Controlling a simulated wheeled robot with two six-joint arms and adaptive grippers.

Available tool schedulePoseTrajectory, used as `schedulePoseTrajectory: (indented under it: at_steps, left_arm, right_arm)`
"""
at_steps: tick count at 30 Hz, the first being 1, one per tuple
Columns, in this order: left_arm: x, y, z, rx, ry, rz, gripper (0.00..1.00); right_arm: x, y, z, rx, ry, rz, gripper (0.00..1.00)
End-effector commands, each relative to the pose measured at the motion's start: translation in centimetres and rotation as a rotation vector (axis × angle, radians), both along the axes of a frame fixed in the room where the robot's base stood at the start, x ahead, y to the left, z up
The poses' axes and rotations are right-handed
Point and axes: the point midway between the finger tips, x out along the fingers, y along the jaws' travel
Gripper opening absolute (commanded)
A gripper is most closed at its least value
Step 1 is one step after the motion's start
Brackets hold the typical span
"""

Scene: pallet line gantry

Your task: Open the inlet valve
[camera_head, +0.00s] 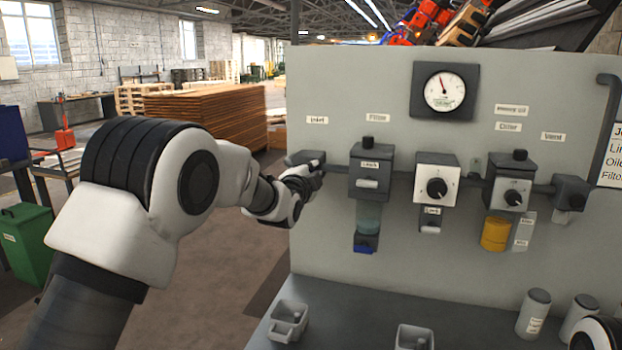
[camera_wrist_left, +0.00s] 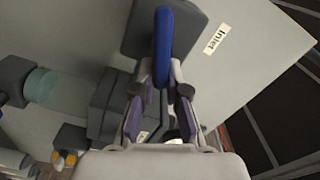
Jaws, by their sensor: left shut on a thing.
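The inlet valve (camera_head: 303,157) is a dark grey body at the left end of the pipe line on the panel, below the "Inlet" label (camera_head: 317,119). In the left wrist view its blue lever handle (camera_wrist_left: 163,35) stands out in front of the grey valve body (camera_wrist_left: 195,25). My left gripper (camera_head: 312,172) is at this valve, and in the left wrist view its fingers (camera_wrist_left: 161,82) are shut on the lower end of the blue handle. The fingers and wrist hide most of the lever in the head view.
Right of the inlet are the filter unit (camera_head: 370,170), a regulator (camera_head: 437,180) with a black knob, the oiler (camera_head: 508,185) and the vent valve (camera_head: 570,192). A gauge (camera_head: 444,91) is above. Grey bins (camera_head: 288,322) and canisters (camera_head: 534,312) stand on the bench (camera_head: 350,310).

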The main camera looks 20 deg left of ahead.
Motion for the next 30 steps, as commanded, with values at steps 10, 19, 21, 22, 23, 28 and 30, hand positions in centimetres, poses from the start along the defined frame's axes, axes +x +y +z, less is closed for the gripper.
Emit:
schedulePoseTrajectory:
  at_steps: [10, 19, 21, 22, 23, 28, 30]
  left_arm:
    - [0.0, -0.2, -1.2, 0.263, -0.005, 0.0, 0.0]
    - [0.0, -0.2, -1.3, 0.372, -0.01, 0.0, 0.0]
    - [0.0, -0.2, -1.3, 0.383, -0.01, 0.0, 0.0]
    - [0.0, -0.2, -1.3, 0.386, -0.01, 0.0, 0.0]
    - [0.0, -0.2, -1.3, 0.388, -0.01, 0.0, 0.0]
    - [0.0, -0.2, -1.2, 0.391, -0.011, 0.0, 0.0]
    - [0.0, -0.2, -1.2, 0.391, -0.011, 0.0, 0.0]
  right_arm:
    - [0.0, 0.0, -2.2, 0.0, 0.0, 0.0, 0.4]
    - [0.0, 0.0, -2.8, 0.0, 0.0, 0.0, 0.4]
    - [0.0, 0.0, -2.8, 0.0, 0.0, 0.0, 0.4]
    - [0.0, 0.0, -2.8, 0.0, 0.0, 0.0, 0.4]
    - [0.0, 0.0, -2.9, 0.0, 0.0, 0.0, 0.4]
    - [0.0, 0.0, -2.8, 0.0, 0.0, 0.0, 0.4]
    - [0.0, 0.0, -2.8, 0.0, 0.0, 0.0, 0.4]
